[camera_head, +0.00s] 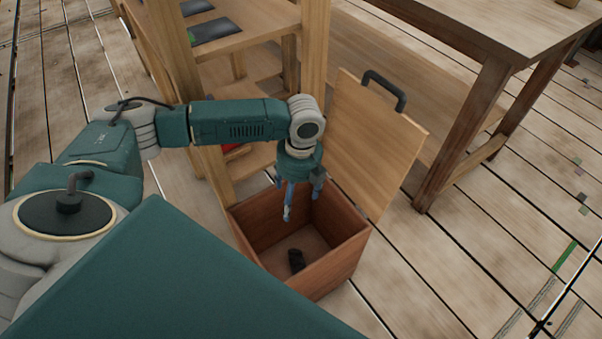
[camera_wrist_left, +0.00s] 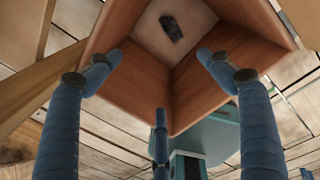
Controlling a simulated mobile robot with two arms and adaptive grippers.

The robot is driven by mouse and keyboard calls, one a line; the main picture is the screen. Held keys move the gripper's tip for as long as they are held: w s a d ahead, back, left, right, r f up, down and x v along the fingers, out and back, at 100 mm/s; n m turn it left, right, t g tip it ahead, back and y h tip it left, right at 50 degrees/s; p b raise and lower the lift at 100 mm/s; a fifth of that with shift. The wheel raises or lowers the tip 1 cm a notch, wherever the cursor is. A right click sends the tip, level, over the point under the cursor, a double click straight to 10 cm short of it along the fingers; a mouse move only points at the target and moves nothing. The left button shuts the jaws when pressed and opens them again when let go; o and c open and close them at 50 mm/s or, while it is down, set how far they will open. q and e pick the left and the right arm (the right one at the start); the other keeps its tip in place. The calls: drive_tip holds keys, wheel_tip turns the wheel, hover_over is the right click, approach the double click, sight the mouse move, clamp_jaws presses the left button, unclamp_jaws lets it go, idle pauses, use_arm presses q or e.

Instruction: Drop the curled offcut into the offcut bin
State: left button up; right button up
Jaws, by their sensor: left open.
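The offcut bin (camera_head: 333,271) is a reddish-brown wooden box on the plank floor with its lid (camera_head: 375,145) standing open; its wall also shows in the left wrist view (camera_wrist_left: 205,85). A small dark curled piece, which looks like the offcut (camera_head: 296,260), lies on the bin's floor; it also shows in the left wrist view (camera_wrist_left: 171,27). My left gripper (camera_head: 290,205) points down over the bin's opening, above and apart from the dark piece. Its blue fingers (camera_wrist_left: 160,110) are spread and empty. My right gripper is in neither view.
A wooden shelf unit (camera_head: 177,60) stands close behind and left of the bin. A wooden table (camera_head: 478,100) stands at the back right. The lid's dark handle (camera_head: 386,88) sticks up behind the bin. The plank floor to the right is mostly clear.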

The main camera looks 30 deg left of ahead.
use_arm(q)
wheel_tip(320, 180, up, 11)
drive_tip(key=shift+w+d, duration=0.35)
idle(0.4)
